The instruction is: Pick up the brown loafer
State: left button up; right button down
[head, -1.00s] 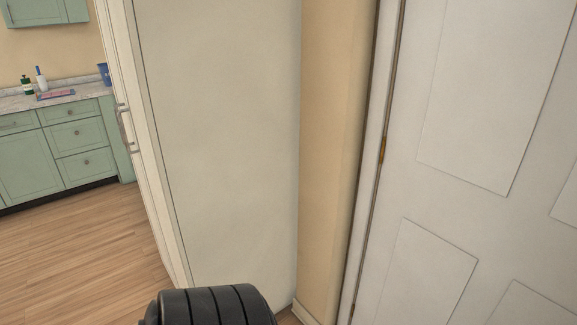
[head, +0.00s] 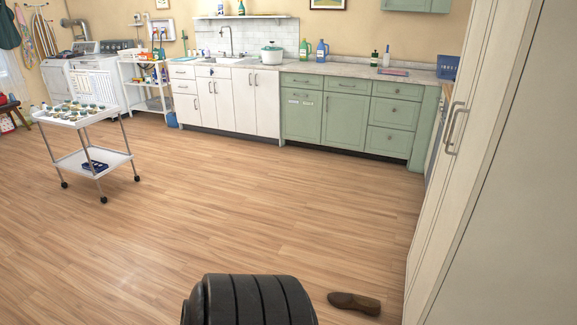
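The brown loafer (head: 354,302) lies on the wooden floor at the bottom of the head view, right of centre. It is close to the foot of the tall cream cabinet. My own dark ribbed body part shows at the bottom, to the left of the loafer and apart from it in the picture. Neither of my grippers is in view.
The tall cream cabinet (head: 447,190) fills the right side. A white wheeled cart (head: 104,163) holding small items stands at the left. White and green counter units (head: 345,122) line the back wall. The wooden floor (head: 250,210) between them is clear.

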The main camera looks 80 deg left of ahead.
aim_at(370, 305)
jog(key=u, duration=1.85)
jog(key=i+j+z, duration=0.1)
jog(key=i+j, duration=0.1)
jog(key=i, duration=0.05)
